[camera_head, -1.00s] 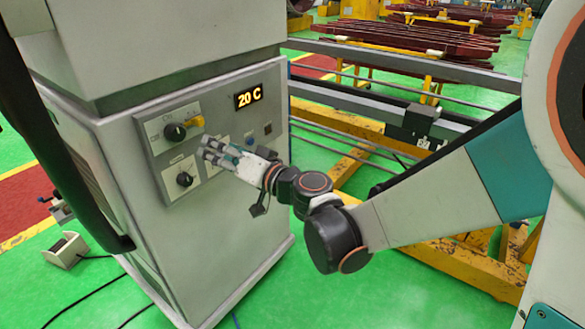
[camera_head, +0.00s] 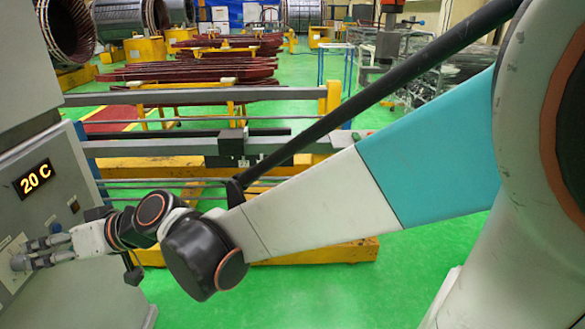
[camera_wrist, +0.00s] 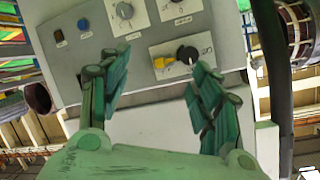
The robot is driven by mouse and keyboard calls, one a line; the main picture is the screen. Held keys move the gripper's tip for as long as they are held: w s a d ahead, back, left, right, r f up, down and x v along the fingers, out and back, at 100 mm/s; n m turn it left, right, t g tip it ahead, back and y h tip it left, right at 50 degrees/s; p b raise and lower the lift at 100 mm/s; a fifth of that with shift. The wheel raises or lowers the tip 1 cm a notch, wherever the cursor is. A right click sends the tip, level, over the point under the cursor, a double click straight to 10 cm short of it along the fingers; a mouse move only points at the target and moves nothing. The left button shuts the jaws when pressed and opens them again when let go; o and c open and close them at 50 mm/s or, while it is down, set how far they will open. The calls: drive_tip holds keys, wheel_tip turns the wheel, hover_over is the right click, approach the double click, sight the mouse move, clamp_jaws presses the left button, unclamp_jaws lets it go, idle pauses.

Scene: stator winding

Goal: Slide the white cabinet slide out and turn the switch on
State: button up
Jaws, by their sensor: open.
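The pale cabinet (camera_head: 100,285) stands at the left edge of the head view, partly cut off. In the wrist view its grey control panel (camera_wrist: 75,75) appears rotated. My gripper (camera_head: 26,253) is open and faces the panel. In the wrist view its green fingers (camera_wrist: 158,65) frame the switch plate, with the right finger close to the switch. I cannot tell whether they touch. No separate slide can be told apart.
The panel has an orange "20 C" display (camera_head: 34,179) and a blue button (camera_wrist: 83,24). A yellow and grey rail frame (camera_head: 310,250) stands behind my arm. Green floor is clear at lower centre.

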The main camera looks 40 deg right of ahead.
drive_tip(key=s+d+f+g+h, duration=0.1)
drive_tip(key=s+d+f+h, duration=0.1)
drive_tip(key=s+d, duration=0.4)
drive_tip(key=shift+s+d+m+h, duration=0.3)
drive_tip(key=shift+d+h, duration=0.3)
drive_tip(key=shift+d, duration=0.25)
